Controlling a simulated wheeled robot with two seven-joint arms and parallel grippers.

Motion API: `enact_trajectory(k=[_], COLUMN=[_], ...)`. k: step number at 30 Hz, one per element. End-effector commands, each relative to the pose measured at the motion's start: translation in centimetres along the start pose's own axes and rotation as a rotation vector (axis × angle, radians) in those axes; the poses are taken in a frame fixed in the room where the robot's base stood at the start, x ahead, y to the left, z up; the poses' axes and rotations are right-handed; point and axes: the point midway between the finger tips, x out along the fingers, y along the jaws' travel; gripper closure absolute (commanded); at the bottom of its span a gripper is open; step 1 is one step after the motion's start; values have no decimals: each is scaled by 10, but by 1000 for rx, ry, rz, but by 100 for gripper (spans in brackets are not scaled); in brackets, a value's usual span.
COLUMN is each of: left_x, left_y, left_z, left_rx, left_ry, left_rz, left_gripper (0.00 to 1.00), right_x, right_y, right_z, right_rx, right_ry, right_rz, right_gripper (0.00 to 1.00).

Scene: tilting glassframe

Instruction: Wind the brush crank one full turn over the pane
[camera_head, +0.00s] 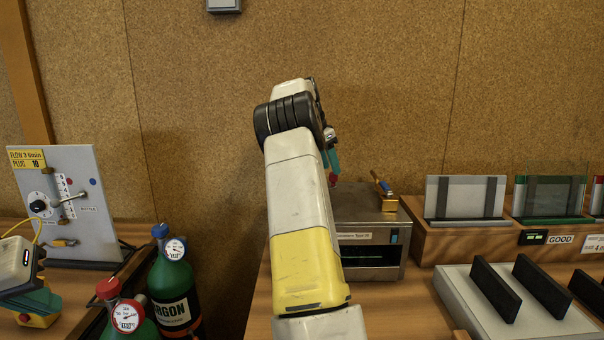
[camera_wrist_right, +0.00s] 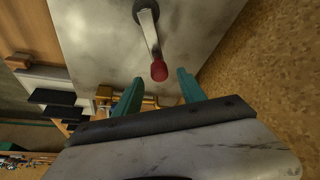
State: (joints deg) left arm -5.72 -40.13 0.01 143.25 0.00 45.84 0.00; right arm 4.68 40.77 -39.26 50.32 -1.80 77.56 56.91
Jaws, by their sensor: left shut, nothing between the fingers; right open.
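The crank (camera_wrist_right: 150,35) sits on the grey metal top of a box-shaped machine (camera_head: 391,267). Its dark hub is at the top of the right wrist view, and its arm ends in a red knob (camera_wrist_right: 159,70). The knob shows small in the head view (camera_head: 332,179). My right gripper (camera_wrist_right: 158,80) is open, its teal fingers on either side of the knob's end; contact cannot be told. In the head view my right arm covers part of the machine. My left gripper (camera_head: 38,303) is shut and empty at the left edge, far from the crank. No pane is clearly visible inside the machine.
A brass piece with a yellow handle (camera_head: 386,194) stands on the machine's top right. A wooden rack (camera_head: 450,242) holding panes is at right, with a grey slotted block (camera_head: 460,297) before it. Gas bottles (camera_head: 176,290) and an upright panel (camera_head: 85,170) stand at left.

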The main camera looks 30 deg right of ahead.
Motion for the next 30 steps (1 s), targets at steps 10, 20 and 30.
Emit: enact_trajectory(k=[10, 20, 30], left_x=[0, 0, 0], left_y=[0, 0, 0], left_z=[0, 0, 0], left_rx=[0, 0, 0], left_ry=[0, 0, 0], left_rz=[0, 0, 0], left_gripper=[100, 100, 100], right_x=[36, 37, 37], right_y=[0, 0, 0], right_z=[0, 0, 0], right_rx=[0, -1, -1], right_ry=[-1, 0, 0], right_rz=[0, -1, -1], right_gripper=[52, 68, 100])
